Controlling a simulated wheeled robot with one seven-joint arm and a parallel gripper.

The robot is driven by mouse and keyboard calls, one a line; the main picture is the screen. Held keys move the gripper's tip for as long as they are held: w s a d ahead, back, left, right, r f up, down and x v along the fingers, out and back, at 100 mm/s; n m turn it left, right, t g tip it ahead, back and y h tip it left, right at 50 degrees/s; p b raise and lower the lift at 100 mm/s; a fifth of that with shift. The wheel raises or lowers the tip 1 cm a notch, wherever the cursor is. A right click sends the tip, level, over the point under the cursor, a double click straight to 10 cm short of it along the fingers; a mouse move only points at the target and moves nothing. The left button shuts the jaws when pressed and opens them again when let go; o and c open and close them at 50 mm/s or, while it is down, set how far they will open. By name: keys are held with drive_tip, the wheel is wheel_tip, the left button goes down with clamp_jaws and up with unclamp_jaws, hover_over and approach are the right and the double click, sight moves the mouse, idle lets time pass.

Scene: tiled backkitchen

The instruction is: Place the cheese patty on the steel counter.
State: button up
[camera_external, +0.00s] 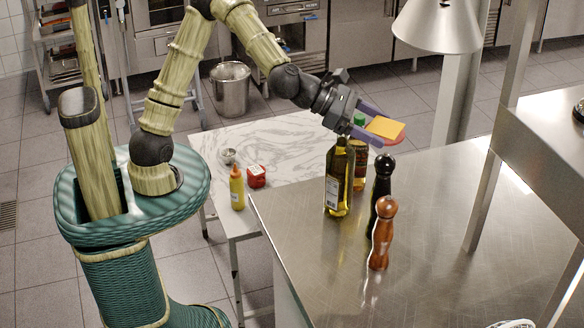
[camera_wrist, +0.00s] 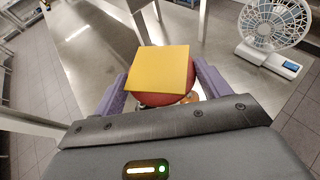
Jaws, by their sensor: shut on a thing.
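The cheese patty (camera_external: 385,127) is a reddish round patty with a square yellow cheese slice on top. My gripper (camera_external: 372,126) is shut on it, with its purple fingers on either side, and holds it level above the bottles. In the wrist view the patty (camera_wrist: 158,75) sits between the two fingers, and the cheese covers most of it. The steel counter (camera_external: 440,240) lies below and to the right in the external view. It also shows in the wrist view (camera_wrist: 85,50).
On the counter's left part stand an oil bottle (camera_external: 338,180), another green-capped bottle (camera_external: 359,150), a black mill (camera_external: 382,185) and a wooden mill (camera_external: 381,235). A marble-topped table (camera_external: 290,150) adjoins at left. A lamp (camera_external: 438,25) hangs above.

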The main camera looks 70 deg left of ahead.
drive_tip(key=s+d+r+m+g+h+p, duration=0.2)
drive_tip(key=s+d+m+g+h+p, duration=0.15)
drive_tip(key=s+d, duration=0.6)
hover_over(330, 275)
wheel_tip(330, 275, down, 26)
drive_tip(key=shift+f+t+y, duration=0.1)
drive_tip(key=shift+t+y, duration=0.15)
drive_tip(key=shift+f, duration=3.1)
drive_tip(key=shift+f, duration=0.1)
drive_tip(key=shift+f+p, duration=0.3)
drive_tip(key=shift+f, duration=1.5)
